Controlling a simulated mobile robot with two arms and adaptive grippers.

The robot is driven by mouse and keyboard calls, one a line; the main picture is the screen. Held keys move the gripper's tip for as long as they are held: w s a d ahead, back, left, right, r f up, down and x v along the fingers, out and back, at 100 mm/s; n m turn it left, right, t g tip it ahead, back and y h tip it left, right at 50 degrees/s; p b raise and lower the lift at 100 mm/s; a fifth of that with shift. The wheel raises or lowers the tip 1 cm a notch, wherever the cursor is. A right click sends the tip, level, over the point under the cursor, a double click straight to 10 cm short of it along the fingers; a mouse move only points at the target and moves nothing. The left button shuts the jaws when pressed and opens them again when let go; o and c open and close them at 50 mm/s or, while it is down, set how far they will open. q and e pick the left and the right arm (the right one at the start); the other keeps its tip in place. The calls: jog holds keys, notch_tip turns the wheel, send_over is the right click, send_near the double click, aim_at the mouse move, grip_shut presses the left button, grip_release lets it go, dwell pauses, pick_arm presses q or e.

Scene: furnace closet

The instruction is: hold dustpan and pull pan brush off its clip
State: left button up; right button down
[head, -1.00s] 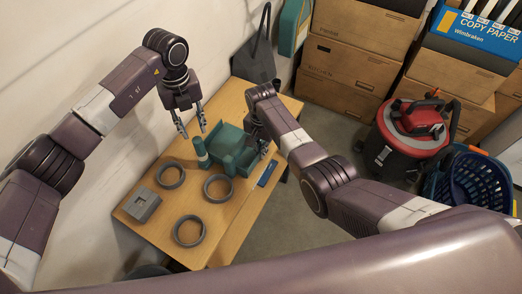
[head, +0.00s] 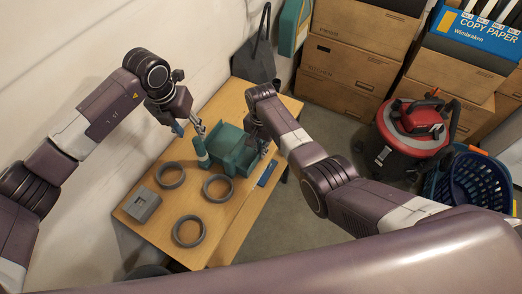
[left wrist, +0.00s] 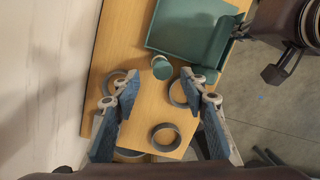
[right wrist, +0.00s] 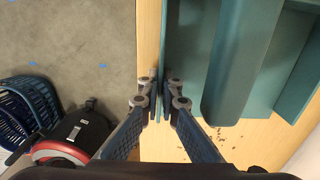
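The teal dustpan (head: 232,160) lies on the wooden table; it also shows in the left wrist view (left wrist: 185,28). A thick teal bar (right wrist: 238,65) runs along it in the right wrist view; I cannot tell if it is the brush. A teal round-ended handle (head: 201,152) stands at the pan's left side, also in the left wrist view (left wrist: 161,68); whether it belongs to pan or brush is unclear. My left gripper (head: 190,127) is open and empty, just above the handle. My right gripper (right wrist: 161,97) is shut on the dustpan's thin edge wall.
Several grey rings (head: 189,231) and a grey box (head: 142,205) lie on the table's near part. A wall borders the left. Cartons (head: 345,62), a red vacuum (head: 415,120) and a blue basket (head: 480,180) stand right.

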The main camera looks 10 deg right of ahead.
aim_at(196, 140)
pick_arm(q)
jog(key=m, duration=0.2)
jog(key=s+m+t+h, duration=0.1)
jog(key=m, duration=0.1)
jog(key=shift+a+r, duration=0.1)
jog(key=shift+a, duration=0.05)
jog(key=shift+x, duration=3.4)
grip_shut()
jog(key=shift+r, duration=0.15)
jog(key=shift+r, duration=1.6)
